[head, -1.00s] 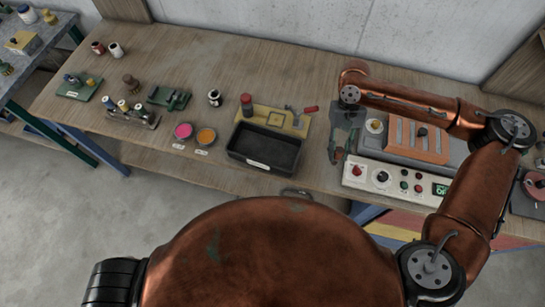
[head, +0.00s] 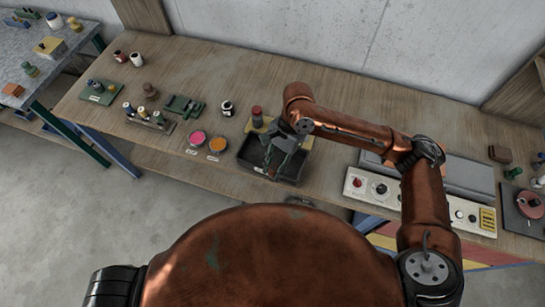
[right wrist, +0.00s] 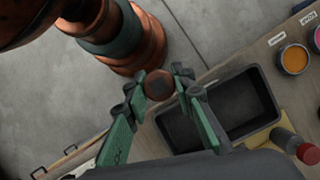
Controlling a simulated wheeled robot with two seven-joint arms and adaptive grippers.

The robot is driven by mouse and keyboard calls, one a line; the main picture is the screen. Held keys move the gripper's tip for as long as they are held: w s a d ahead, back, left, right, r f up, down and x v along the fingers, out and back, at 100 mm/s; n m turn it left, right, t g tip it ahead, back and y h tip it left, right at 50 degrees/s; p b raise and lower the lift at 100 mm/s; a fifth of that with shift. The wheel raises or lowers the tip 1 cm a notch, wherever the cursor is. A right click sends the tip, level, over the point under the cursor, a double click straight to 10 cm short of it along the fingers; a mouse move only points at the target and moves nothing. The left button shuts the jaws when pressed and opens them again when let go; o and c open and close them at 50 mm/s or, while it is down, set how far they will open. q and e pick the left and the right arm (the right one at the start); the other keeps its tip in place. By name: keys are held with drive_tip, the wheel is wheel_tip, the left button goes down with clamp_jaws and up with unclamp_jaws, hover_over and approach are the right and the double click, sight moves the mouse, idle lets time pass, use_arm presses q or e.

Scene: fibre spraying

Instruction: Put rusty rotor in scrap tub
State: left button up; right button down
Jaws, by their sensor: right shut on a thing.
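The scrap tub, a black open tray (head: 244,164) with a small white label on its front, stands near the bench's front edge; it also shows in the right wrist view (right wrist: 249,74). My right gripper (head: 275,164) reaches down over the tub. In the right wrist view its green fingers (right wrist: 160,92) are shut on a small round brown piece, the rusty rotor (right wrist: 160,84). There the rotor shows beside the tub's corner; its height above the tub is hard to tell. In the head view the rotor is mostly hidden. My left gripper is out of view.
A pink dish (head: 197,138) and an orange dish (head: 217,145) stand left of the tub. A red-capped bottle (head: 257,117) stands behind it. A control panel (head: 380,188) lies to the right. Bare wood is free behind the dishes.

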drive_tip(key=w+f, duration=0.6)
drive_tip(key=w, duration=0.1)
drive_tip(key=w+f, duration=0.7)
drive_tip(key=shift+a, duration=0.1)
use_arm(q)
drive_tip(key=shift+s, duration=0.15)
use_arm(e)
drive_tip(key=c, duration=1.9)
unclamp_jaws()
drive_tip(key=shift+f, duration=0.1)
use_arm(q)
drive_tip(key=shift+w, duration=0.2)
use_arm(e)
drive_tip(key=shift+o, duration=1.4)
